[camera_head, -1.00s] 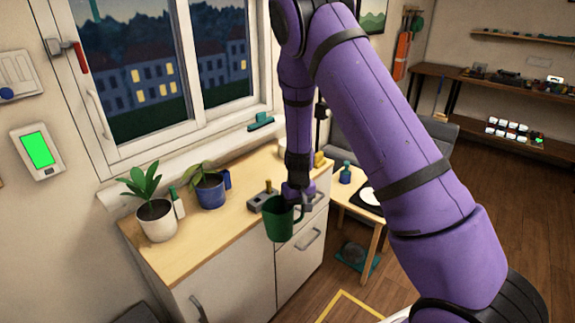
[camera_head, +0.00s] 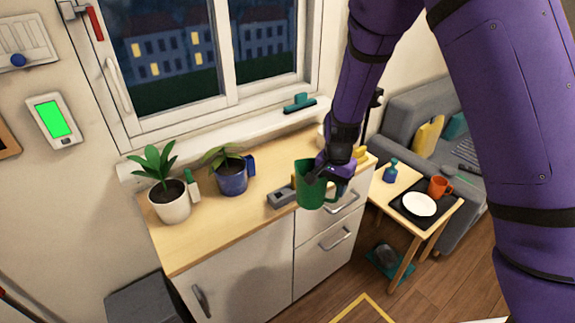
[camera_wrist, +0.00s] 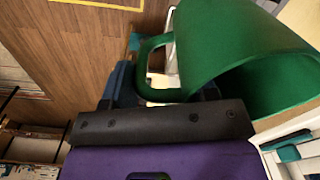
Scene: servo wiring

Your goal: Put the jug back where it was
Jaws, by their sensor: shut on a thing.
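A green jug (camera_head: 309,186) hangs in the air at the right front part of the wooden cabinet top (camera_head: 215,228). It looks roughly upright in the head view. My gripper (camera_head: 333,172) is shut on the jug's handle, at the jug's right side. In the wrist view the green jug (camera_wrist: 240,50) fills the upper right, with its open mouth toward the right. Its looped handle (camera_wrist: 146,65) lies at my gripper (camera_wrist: 160,92). The fingertips are partly hidden behind the handle and my wrist.
A white pot (camera_head: 170,207) with a plant and a blue pot (camera_head: 231,180) stand on the cabinet's left half. A grey block-like item (camera_head: 281,197) sits just left of the jug. A side table (camera_head: 440,217) with a plate and orange mug stands to the right.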

